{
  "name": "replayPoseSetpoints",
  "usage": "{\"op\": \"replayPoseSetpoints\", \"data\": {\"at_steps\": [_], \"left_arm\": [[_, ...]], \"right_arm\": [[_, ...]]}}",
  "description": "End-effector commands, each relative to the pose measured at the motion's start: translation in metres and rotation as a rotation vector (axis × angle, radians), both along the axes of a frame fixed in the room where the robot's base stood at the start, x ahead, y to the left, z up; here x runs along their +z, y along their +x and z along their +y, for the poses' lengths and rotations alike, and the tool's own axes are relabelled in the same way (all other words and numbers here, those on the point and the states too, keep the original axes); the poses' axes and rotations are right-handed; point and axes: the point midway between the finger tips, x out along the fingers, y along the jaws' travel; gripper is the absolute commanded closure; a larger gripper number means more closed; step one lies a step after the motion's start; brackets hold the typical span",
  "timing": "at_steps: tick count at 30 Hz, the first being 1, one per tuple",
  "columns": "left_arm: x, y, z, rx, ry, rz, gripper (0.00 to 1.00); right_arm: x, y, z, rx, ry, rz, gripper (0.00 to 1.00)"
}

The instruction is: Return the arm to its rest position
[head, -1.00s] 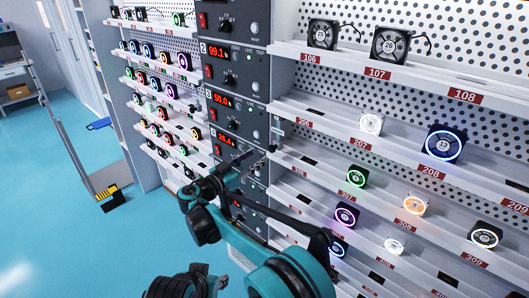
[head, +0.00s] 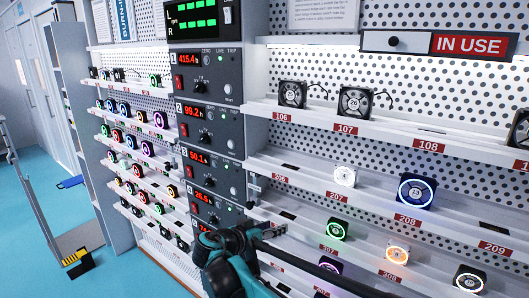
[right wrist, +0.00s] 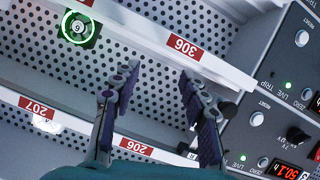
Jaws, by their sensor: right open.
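My right arm rises from the bottom middle of the head view. Its dark gripper (head: 270,232) is in front of the lower end of the grey meter column (head: 208,130) and the left ends of the lower shelves. In the right wrist view the two fingers of this gripper (right wrist: 160,85) stand wide apart with nothing between them. Behind them are a perforated back panel and shelf edges, seen upside down. The left gripper is not in view.
Shelves at the right hold a fan marked 26 (head: 354,102), a blue-lit fan (head: 416,190), a green-lit fan (head: 334,229) and others. More lit fans stand on the left shelves. An "IN USE" sign (head: 470,44) hangs at top right. Open floor (head: 30,250) lies left.

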Motion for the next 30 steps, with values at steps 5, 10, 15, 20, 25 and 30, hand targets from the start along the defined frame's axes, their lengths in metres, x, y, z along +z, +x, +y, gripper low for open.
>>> {"op": "replayPoseSetpoints", "data": {"at_steps": [5, 10, 15, 20, 25, 30], "left_arm": [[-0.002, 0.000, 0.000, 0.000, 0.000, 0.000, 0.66], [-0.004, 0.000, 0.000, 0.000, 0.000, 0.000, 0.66], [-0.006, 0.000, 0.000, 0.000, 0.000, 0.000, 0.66], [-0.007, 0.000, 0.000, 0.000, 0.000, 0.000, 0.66], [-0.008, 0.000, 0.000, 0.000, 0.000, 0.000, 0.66], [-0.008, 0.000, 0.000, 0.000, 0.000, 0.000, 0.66]], "right_arm": [[-0.014, -0.060, -0.095, 0.046, 0.065, 0.258, 0.56], [-0.039, -0.134, -0.152, 0.140, 0.156, 0.433, 0.56], [-0.071, -0.212, -0.180, 0.262, 0.261, 0.524, 0.56], [-0.101, -0.269, -0.184, 0.375, 0.343, 0.534, 0.56], [-0.121, -0.299, -0.180, 0.449, 0.387, 0.510, 0.56], [-0.126, -0.307, -0.178, 0.474, 0.397, 0.498, 0.56]]}}
